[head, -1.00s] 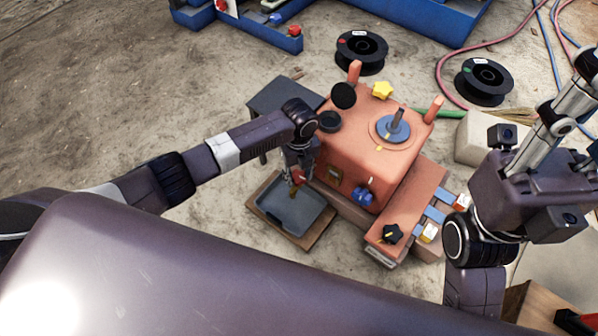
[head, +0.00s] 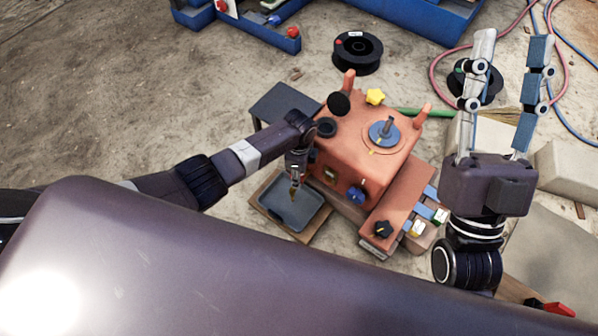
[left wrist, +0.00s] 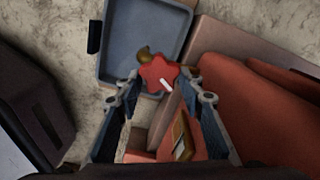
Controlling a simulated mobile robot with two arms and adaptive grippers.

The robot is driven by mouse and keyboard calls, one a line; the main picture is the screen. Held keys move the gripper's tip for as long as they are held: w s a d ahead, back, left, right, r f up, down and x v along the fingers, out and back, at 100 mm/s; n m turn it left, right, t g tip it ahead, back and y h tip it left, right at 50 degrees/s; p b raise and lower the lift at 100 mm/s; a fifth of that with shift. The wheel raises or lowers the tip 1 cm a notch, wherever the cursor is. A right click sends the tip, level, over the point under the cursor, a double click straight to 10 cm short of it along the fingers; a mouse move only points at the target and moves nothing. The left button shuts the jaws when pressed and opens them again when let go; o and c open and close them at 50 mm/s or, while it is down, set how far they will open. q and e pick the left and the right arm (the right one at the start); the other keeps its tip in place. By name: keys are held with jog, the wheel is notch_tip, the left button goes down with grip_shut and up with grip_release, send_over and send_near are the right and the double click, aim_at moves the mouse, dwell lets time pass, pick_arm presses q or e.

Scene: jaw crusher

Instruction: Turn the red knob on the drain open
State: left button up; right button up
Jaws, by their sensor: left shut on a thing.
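The star-shaped red knob (left wrist: 158,74) shows between the fingertips of my left gripper (left wrist: 161,82) in the left wrist view, with a white mark on it. That gripper is shut on it. The brass drain spout (left wrist: 147,53) shows just beyond the knob. In the head view my left gripper (head: 296,168) is at the left side of the orange machine (head: 358,148) and hides the knob. The spout (head: 294,191) hangs over the grey tray (head: 283,211). My right gripper (head: 512,45) is open and empty, fingers pointing up, right of the machine.
A small dark table (head: 275,101) stands behind my left arm. A black spool (head: 357,53) and hoses lie behind. The floor at left is clear.

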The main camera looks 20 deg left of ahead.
pick_arm(q)
jog(key=n+p, duration=0.1)
jog(key=n, duration=0.4)
jog(key=shift+p, duration=0.35)
jog(key=shift+w+a+n, duration=0.1)
jog(key=shift+n, duration=0.8)
pick_arm(e)
jog(key=w+f+g+h, duration=0.2)
jog(key=w+f+g, duration=0.4)
jog(key=f, duration=0.4)
jog(key=shift+w+a+f+h, duration=0.15)
jog(key=shift+w+f+h, duration=0.05)
jog(key=shift+f+h, duration=0.1)
pick_arm(q)
jog(key=o, duration=1.2)
jog(key=shift+c, duration=0.2)
